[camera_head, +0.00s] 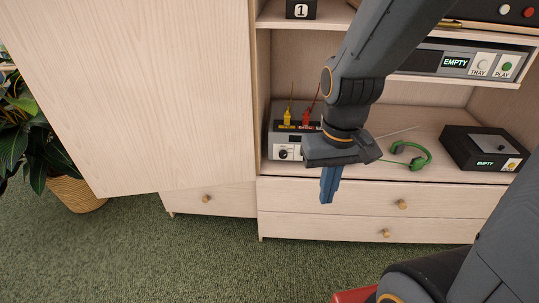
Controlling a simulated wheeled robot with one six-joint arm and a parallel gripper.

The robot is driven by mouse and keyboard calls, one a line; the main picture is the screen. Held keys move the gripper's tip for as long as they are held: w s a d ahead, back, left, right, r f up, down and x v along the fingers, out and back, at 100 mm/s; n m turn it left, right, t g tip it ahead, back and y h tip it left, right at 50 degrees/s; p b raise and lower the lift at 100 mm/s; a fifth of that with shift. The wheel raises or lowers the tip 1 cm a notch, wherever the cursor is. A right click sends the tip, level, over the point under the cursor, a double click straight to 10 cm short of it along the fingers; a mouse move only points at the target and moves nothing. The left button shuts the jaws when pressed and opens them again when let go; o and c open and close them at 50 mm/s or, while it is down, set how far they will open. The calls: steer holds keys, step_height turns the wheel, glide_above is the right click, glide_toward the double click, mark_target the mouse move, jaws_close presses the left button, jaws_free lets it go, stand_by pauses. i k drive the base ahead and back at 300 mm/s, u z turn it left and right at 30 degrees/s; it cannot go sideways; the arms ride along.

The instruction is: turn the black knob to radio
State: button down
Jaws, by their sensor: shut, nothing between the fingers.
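A grey device (272,139) stands on the cabinet shelf, partly hidden behind my gripper. A small dark knob (283,154) sits on a pale patch at the lower left of its front. The knob's exact setting is too small to read. Yellow and red plugs (287,119) with upright leads stand on top of the device. My gripper (327,197) is shut and empty, with its blue fingers pointing down in front of the shelf edge. It is to the right of the knob and apart from it in the picture.
Green headphones (417,160) lie on the shelf to the right. A black box reading EMPTY (488,148) stands beyond them. A player with TRAY and PLAY buttons (450,62) is on the shelf above. A large wooden door panel (130,90) fills the left. Drawers (340,195) lie below.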

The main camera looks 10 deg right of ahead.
mark_target(283, 154)
steer(key=z, duration=1.65)
steer(key=k, duration=1.05)
steer(key=u, duration=1.2)
steer(key=i, duration=0.5)
